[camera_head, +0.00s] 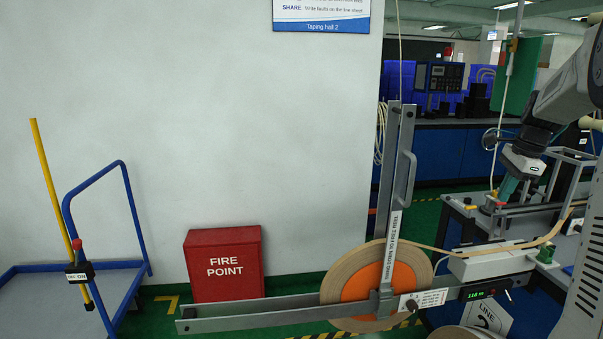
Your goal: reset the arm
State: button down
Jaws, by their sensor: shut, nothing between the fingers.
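My arm (567,88) reaches in from the upper right edge, bent, with its wrist pointing down. My gripper (505,192) hangs at its end with teal fingers pointing down. The fingers look closed, with nothing seen between them. It is over the near left part of the bench on the right, close to small fittings there; I cannot tell whether it touches them. The tape reel (338,290), with an orange core, stands to its lower left. A grey upright bar with a handle (407,170) crosses the front of the reel.
A tan tape strip (520,244) runs from the reel to the right-hand bench. A red fire point box (224,265) stands by the white wall. A blue-railed trolley (40,295) with a yellow pole is at left.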

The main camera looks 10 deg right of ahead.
jog(key=s+a+n+g, duration=0.1)
jog(key=s+a+n, duration=0.5)
jog(key=a, duration=0.5)
jog(key=s+a+n+g, duration=0.1)
jog(key=s+a+n, duration=0.3)
jog(key=a+n, duration=0.5)
jog(key=s+a+f+n+t+h, duration=0.1)
jog(key=s+a+f+n, duration=0.1)
jog(key=s+a+n, duration=0.6)
jog(key=s+a, duration=0.7)
jog(key=a, duration=0.4)
jog(key=shift+s+f, duration=0.15)
jog(key=shift+s, duration=0.25)
